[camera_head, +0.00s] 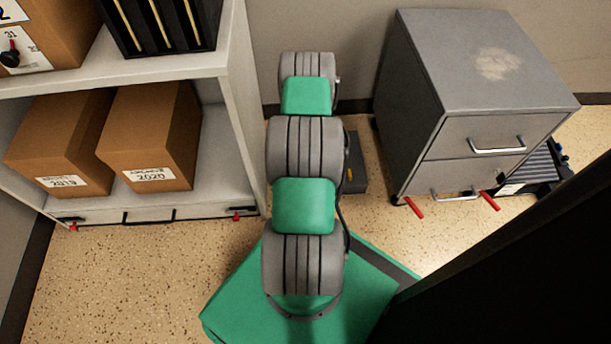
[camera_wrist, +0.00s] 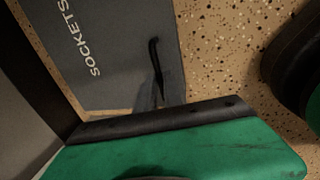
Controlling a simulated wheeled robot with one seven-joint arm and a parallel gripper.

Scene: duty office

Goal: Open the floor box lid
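The floor box lid (camera_wrist: 115,75) is a flat dark grey panel lettered "SOCKETS" in the wrist view, with speckled floor to its right. A thin black curved piece (camera_wrist: 156,68), which looks like a handle, shows near its right side. The lid looks flat, but I cannot tell if it is shut. Its lower edge is hidden behind a green body with a black edge. My gripper's fingers show in neither view.
A grey drawer cabinet (camera_head: 470,95) with red feet stands right of my arm. A dark ribbed item (camera_head: 535,172) lies beside it. A shelf (camera_head: 235,110) with cardboard boxes (camera_head: 150,135) stands at left. Speckled floor (camera_head: 140,275) is open at lower left. A black surface blocks the lower right.

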